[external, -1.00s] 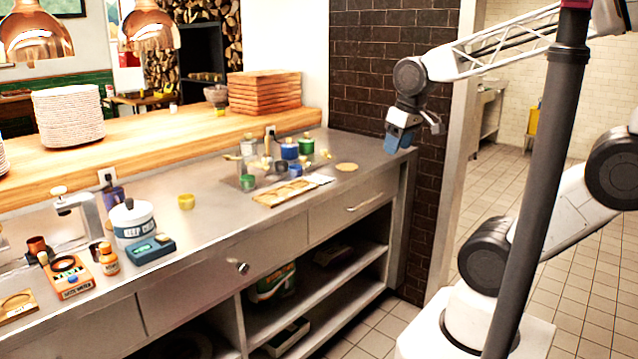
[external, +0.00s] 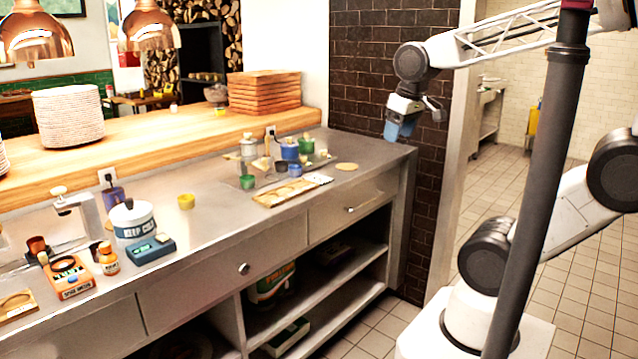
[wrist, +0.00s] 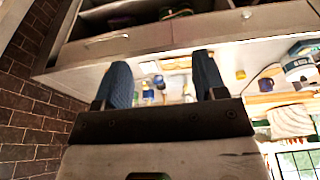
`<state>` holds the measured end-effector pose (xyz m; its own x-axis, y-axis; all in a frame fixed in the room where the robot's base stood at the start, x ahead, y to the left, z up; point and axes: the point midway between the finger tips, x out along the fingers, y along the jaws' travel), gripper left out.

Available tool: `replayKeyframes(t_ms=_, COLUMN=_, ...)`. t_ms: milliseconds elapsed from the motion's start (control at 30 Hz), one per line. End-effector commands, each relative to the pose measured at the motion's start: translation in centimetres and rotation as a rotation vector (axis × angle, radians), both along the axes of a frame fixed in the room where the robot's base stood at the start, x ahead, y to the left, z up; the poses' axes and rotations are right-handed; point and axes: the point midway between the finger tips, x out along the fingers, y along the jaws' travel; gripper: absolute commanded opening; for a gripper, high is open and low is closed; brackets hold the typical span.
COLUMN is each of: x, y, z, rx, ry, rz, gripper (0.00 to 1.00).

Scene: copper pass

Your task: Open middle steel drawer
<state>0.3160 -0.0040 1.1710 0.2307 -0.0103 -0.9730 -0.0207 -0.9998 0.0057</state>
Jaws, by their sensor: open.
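The steel counter has a row of drawer fronts under its top. My gripper (external: 399,133) hangs above the counter's right end, well to the right of that knob and higher. Its two blue fingers are apart and empty. In the wrist view, my gripper (wrist: 162,60) shows its fingers spread, with the drawer fronts beyond them.
The right drawer (external: 352,208) is also shut. Open shelves (external: 335,315) lie below. The countertop holds a wooden board (external: 285,193), jars, a white pot (external: 132,220) and a teal scale (external: 146,249). A dark brick wall (external: 385,55) stands behind my gripper. The floor in front is clear.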

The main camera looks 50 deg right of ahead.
Motion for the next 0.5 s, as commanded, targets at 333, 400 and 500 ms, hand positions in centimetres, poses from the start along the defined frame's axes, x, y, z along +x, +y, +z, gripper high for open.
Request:
replayKeyframes(t_ms=333, x=1.1, y=0.8, z=1.7, rx=0.016, ry=-0.033, rz=0.025, gripper=0.65)
replayKeyframes(t_ms=400, x=1.5, y=1.2, z=1.7, rx=0.024, ry=-0.047, rz=0.035, gripper=0.65)
replayKeyframes(t_ms=500, x=2.3, y=1.8, z=1.6, rx=0.034, ry=-0.073, rz=0.052, gripper=0.65)
